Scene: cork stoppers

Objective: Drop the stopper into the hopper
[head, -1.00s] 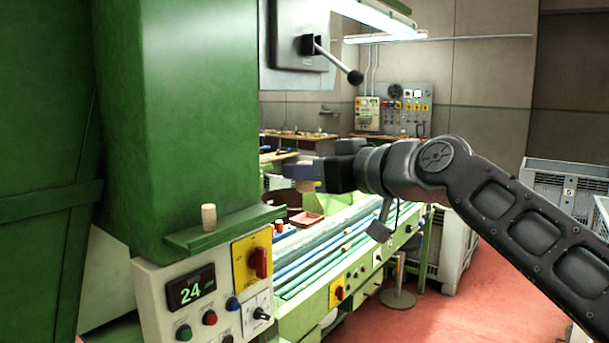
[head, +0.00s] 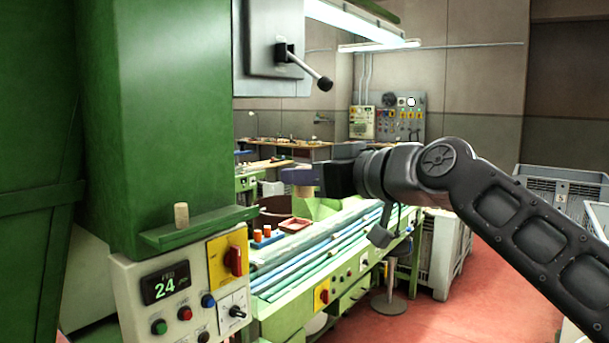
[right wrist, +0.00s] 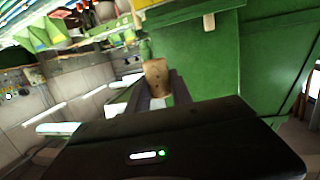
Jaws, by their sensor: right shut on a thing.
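My right gripper (head: 302,178) reaches in from the right at mid-height in the head view, to the right of the tall green machine. My left gripper is out of view.
The green machine (head: 172,110) fills the left, with its ledge (head: 200,229) above a control panel (head: 134,282) reading 24. A bench with long tubes (head: 325,240) runs below the gripper. A lever (head: 308,69) juts out above. Red floor (head: 450,305) is open at the lower right.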

